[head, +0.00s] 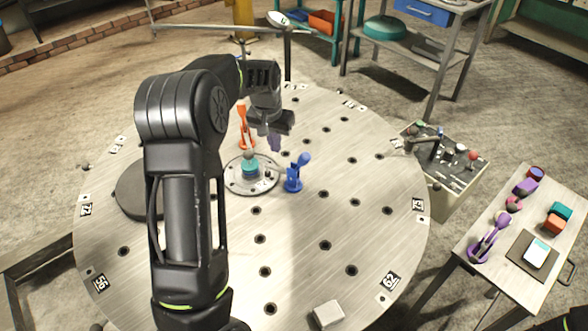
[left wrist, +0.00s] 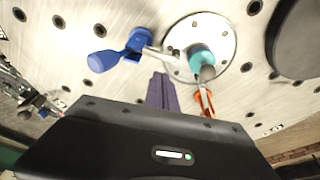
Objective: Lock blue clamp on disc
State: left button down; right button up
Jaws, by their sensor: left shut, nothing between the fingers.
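The blue clamp (head: 293,182) stands on the round metal table, right of the disc (head: 238,186). Its blue handle slants up and to the right, away from the disc. In the left wrist view the blue clamp (left wrist: 137,42) has a metal arm reaching towards the disc (left wrist: 222,38); I cannot tell whether it touches. A teal part with a knob (head: 250,166) sits on the disc. An orange clamp (head: 243,130) stands behind the disc with its handle up. My left gripper (head: 275,145) is shut and empty, above the table behind the blue clamp; its purple fingers (left wrist: 161,92) show in the wrist view.
A dark round plate (head: 135,190) lies left of the disc, partly behind my arm. A small light block (head: 328,314) lies at the table's front edge. A control box (head: 452,165) and a side table (head: 497,277) with a purple clamp (head: 487,242) stand to the right.

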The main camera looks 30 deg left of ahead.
pick_arm(q)
notch_tip(320, 180, up, 3)
jog(key=shift+r+p, duration=0.1)
jog(key=shift+p, duration=0.7)
